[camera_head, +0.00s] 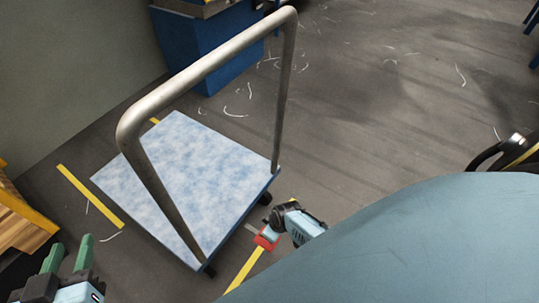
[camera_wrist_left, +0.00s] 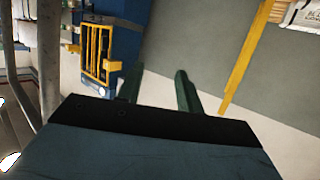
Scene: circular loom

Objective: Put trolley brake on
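The trolley (camera_head: 190,165) has a flat blue-and-white deck and a tall bent metal handle (camera_head: 215,62). Dark wheels show under its near right edge. A small red part (camera_head: 267,239) is close to the floor beside that edge, which may be the brake pedal. A light-blue and black section of my right arm reaches down to it and partly covers it; the right fingers cannot be made out. My left gripper (camera_head: 69,257) is at the lower left, apart from the trolley. Its green fingers are spread and empty, also in the left wrist view (camera_wrist_left: 158,90).
Yellow floor lines (camera_head: 90,196) run beside the trolley. A blue cabinet (camera_head: 205,50) stands behind it near the grey wall. A wooden item with a yellow edge (camera_head: 22,220) is at the left. The floor right of the trolley is mostly clear, with scattered white thread scraps.

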